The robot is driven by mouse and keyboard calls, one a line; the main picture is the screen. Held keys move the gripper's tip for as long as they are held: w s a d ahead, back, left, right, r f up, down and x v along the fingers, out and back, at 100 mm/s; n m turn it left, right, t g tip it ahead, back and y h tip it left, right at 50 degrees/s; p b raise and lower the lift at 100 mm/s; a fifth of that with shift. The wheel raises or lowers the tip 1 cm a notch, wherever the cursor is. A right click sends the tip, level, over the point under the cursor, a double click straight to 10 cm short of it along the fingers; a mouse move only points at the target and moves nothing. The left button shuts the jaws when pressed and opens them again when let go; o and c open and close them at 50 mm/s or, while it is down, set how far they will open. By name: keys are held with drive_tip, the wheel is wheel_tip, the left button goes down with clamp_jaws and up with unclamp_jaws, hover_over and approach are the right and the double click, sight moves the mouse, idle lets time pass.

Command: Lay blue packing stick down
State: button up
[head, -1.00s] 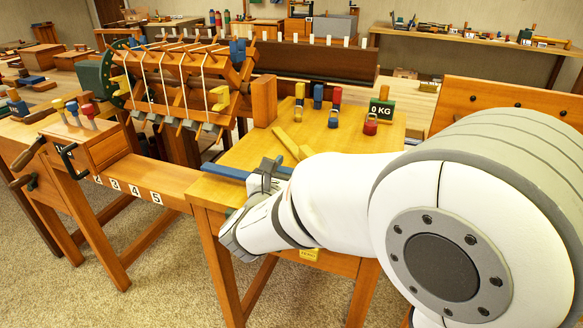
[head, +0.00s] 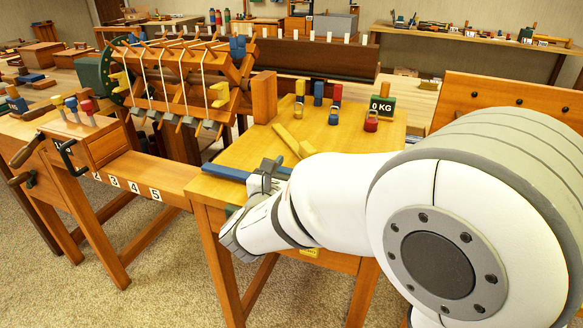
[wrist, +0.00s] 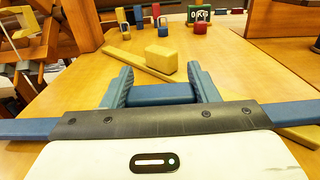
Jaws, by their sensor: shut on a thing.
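The blue packing stick (head: 226,173) is a long flat blue bar, seen in the head view at the left front part of the wooden table. In the wrist view the blue stick (wrist: 28,129) runs left to right across the picture, its middle between the fingers. My gripper (head: 268,172) is shut on the stick; in the wrist view my gripper (wrist: 165,95) has a finger on each side of it. The stick lies level, at or just above the tabletop; I cannot tell whether it touches. Part of it is hidden by my gripper.
A yellow stick (wrist: 137,65) and a yellow block (wrist: 161,59) lie just beyond the gripper on the table (head: 350,145). Several coloured weights and a 0 KG sign (head: 381,106) stand farther back. The loom frame (head: 185,85) is to the left.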

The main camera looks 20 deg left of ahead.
idle(0.4)
drive_tip(key=o, duration=1.2)
drive_tip(key=shift+c, duration=0.2)
drive_tip(key=s, duration=0.5)
drive_tip(key=s+p, duration=0.1)
drive_tip(key=s, duration=0.1)
drive_tip(key=shift+s+a, duration=0.35)
drive_tip(key=shift+s, duration=0.05)
